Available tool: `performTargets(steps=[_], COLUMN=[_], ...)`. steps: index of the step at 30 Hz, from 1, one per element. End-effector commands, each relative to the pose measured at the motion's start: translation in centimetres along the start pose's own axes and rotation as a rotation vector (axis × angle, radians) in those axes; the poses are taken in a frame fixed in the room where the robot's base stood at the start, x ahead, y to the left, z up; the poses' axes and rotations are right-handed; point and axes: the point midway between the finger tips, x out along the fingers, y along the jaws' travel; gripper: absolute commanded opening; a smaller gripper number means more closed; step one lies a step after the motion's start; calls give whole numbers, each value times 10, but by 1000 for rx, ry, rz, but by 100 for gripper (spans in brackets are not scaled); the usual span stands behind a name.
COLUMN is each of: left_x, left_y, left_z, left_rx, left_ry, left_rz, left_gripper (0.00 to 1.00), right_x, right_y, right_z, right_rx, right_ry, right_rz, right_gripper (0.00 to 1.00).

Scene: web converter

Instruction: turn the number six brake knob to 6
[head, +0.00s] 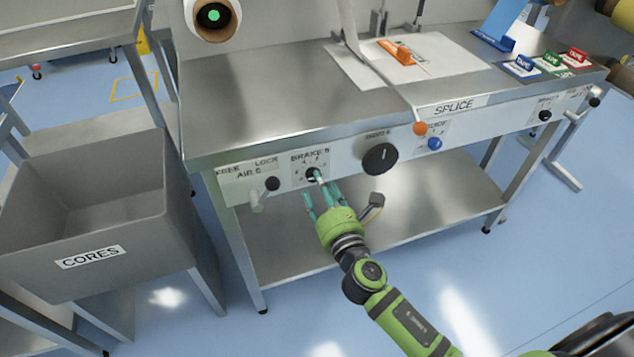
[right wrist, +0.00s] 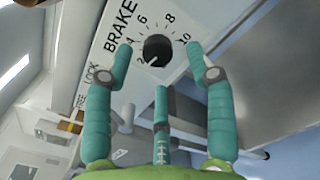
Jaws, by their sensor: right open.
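The brake knob (head: 312,173) is a small black round knob on the front panel, under a BRAKE label. In the right wrist view the knob (right wrist: 157,49) sits in a ring of numbers, with 6 and 8 above it, 10 to the right and 2 at lower left. A small pale mark on its lower left edge lies near the 2. My right gripper (head: 321,191) is open in front of the panel. In the right wrist view its teal fingers (right wrist: 160,58) stand apart on both sides of the knob, with a third below; I see no clear contact. My left gripper is out of view.
A black AIR knob (head: 272,184) and a lever (head: 257,200) sit left of the brake knob. A larger black dial (head: 380,159) sits to its right. A grey CORES bin (head: 80,225) stands at left. A steel shelf (head: 430,190) lies below the bench.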

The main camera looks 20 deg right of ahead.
Motion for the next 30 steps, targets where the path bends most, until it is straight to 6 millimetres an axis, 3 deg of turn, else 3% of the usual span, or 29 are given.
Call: performTargets(steps=[7, 15, 16, 20, 30], left_x=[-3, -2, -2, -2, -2], left_y=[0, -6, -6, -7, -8], left_z=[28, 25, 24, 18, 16], left_rx=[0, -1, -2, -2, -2], left_ry=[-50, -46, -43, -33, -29], left_rz=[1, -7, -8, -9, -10], left_gripper=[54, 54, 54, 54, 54], right_x=[25, 27, 27, 27, 26], right_y=[0, 0, 0, 0, 0], right_z=[-1, -1, -1, -1, -3], right_rx=[2, 4, 4, 4, 6], right_ry=[2, 2, 2, 2, 6], right_rz=[1, 1, 1, 1, 0], right_gripper=[56, 56, 52, 0, 0])
